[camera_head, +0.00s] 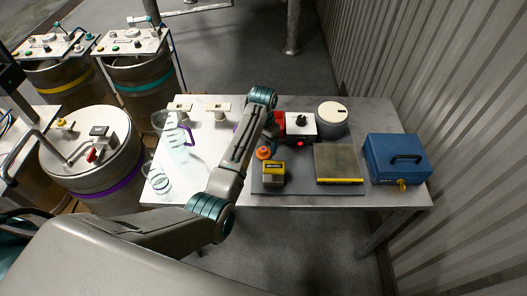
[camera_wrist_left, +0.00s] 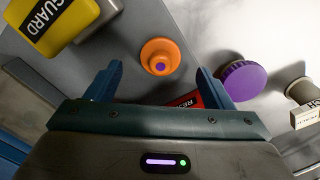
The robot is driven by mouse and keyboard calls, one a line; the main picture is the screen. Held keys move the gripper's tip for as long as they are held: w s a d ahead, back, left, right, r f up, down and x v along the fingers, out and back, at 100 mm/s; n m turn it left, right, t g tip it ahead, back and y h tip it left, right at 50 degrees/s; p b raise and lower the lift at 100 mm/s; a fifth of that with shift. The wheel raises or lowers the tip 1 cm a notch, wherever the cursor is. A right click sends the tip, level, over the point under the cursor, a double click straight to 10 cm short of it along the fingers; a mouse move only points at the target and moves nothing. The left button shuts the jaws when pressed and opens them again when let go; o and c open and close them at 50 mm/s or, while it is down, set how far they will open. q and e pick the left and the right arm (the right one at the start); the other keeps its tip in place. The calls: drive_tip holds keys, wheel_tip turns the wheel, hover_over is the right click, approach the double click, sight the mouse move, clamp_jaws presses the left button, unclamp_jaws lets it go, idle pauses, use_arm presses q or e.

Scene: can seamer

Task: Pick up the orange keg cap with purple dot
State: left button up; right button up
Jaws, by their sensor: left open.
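The orange keg cap (camera_head: 263,153) sits on the grey mat beside a yellow block. In the left wrist view the orange cap (camera_wrist_left: 160,45) shows its purple dot facing up, just beyond and between my fingertips. In the head view my left forearm rises and bends down at the wrist behind the cap, and the fingers are hard to make out. My right gripper is not in view.
A yellow GUARD block (camera_wrist_left: 62,22) stands close to the cap. A purple cap (camera_wrist_left: 242,80) lies by the right finger, and a red-labelled box (camera_wrist_left: 186,100) is partly hidden beneath the gripper. A blue case (camera_head: 396,158) and white canister (camera_head: 332,119) stand right on the table.

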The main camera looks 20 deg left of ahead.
sight(263, 149)
use_arm(q)
drive_tip(key=f+p, duration=0.1)
drive_tip(key=f, duration=0.2)
drive_tip(key=shift+w+f, duration=0.2)
drive_tip(key=shift+f, duration=0.5)
drive_tip(key=c, duration=1)
use_arm(e)
drive_tip(key=shift+w+d+r, duration=0.3)
drive_tip(key=shift+w+r, duration=0.4)
drive_tip(key=shift+w, duration=0.05)
use_arm(q)
drive_tip(key=shift+c, duration=0.2)
